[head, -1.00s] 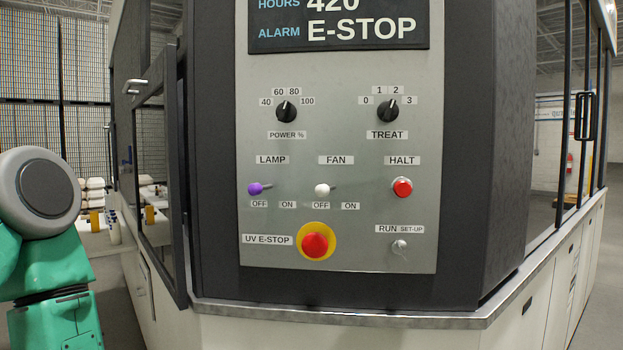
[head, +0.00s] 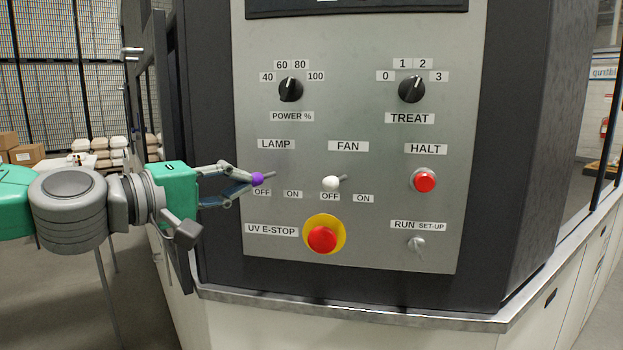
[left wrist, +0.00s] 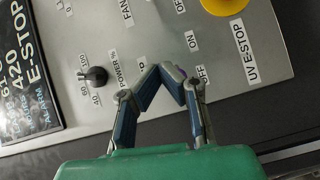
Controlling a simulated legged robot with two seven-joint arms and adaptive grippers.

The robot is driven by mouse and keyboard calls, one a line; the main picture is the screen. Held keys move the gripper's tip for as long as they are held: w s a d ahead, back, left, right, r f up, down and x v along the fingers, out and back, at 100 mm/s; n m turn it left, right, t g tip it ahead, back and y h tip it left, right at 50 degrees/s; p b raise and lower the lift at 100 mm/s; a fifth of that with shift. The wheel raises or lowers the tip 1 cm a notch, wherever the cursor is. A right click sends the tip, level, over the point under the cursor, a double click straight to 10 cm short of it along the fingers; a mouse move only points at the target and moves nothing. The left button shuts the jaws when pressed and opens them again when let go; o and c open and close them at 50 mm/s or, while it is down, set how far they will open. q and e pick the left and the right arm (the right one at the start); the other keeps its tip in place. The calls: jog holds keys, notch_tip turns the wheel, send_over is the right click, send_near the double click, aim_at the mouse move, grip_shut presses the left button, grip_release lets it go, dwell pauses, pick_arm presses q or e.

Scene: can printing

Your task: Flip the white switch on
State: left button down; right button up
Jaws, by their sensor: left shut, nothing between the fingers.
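The white switch (head: 331,183) is under the FAN label (head: 348,146) on the grey panel in the head view. Its white knob sits at the left, above OFF, with its thin stem to the right. My left gripper (head: 252,181) is shut and empty, left of the white switch. Its tips overlap the left edge of the purple LAMP switch (head: 258,179) in the head view; I cannot tell whether they touch it. In the left wrist view, the gripper (left wrist: 180,82) is in front of the panel, and the white switch does not show. My right gripper is not in view.
The red UV E-STOP button (head: 322,238) on its yellow ring is just below the white switch. The red HALT button (head: 425,181) is to the right. Two black dials are above. An open dark-framed door (head: 166,130) stands at the panel's left.

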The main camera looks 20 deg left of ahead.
pick_arm(q)
jog(key=shift+f, duration=0.1)
send_near(310, 172)
jog(key=x, duration=0.6)
jog(key=shift+s+d+f+p, duration=0.1)
jog(key=shift+s+d+p, duration=0.2)
jog(key=shift+d, duration=0.3)
jog(key=shift+s+d+f+p, duration=0.1)
jog(key=shift+s+d+p, duration=0.15)
jog(key=shift+d, duration=0.35)
jog(key=shift+s+d, duration=0.2)
jog(key=shift+d, duration=0.35)
